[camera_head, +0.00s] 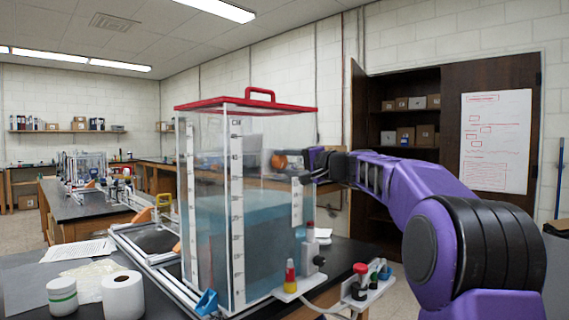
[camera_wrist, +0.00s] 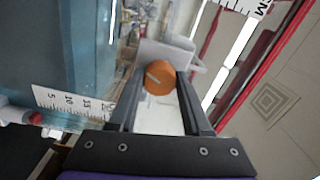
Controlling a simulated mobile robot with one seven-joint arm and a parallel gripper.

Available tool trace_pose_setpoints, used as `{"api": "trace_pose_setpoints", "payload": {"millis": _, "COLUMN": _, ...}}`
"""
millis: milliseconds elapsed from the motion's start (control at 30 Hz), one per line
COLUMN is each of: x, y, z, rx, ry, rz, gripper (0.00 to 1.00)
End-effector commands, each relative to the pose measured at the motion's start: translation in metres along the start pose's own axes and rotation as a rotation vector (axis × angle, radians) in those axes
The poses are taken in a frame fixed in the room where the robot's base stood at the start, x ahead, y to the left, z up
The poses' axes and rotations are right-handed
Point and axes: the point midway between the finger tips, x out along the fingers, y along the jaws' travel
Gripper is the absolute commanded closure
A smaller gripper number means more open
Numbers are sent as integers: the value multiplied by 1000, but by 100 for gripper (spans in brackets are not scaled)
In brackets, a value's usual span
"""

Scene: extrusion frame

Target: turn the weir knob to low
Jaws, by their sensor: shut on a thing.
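The weir knob is a round orange knob with a pale line across its face; in the wrist view the weir knob (camera_wrist: 158,80) sits between the two fingertips of my gripper (camera_wrist: 160,74). In the head view the orange knob (camera_head: 279,162) shows through the clear wall of the water tank (camera_head: 237,200), near its upper right side. My gripper (camera_head: 297,164) reaches it from the right and is shut on it. Any low or high marking by the knob is too small to read or hidden.
A paper roll (camera_head: 122,294) and a white jar (camera_head: 62,296) stand at the left.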

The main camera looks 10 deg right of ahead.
Motion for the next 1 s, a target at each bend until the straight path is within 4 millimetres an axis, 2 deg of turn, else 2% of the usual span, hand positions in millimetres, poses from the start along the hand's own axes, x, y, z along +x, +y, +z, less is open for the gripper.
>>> {"api": "trace_pose_setpoints", "payload": {"millis": 1000, "x": 0, "y": 2, "z": -1, "rx": -963, "ry": 0, "rz": 1, "gripper": 100}}
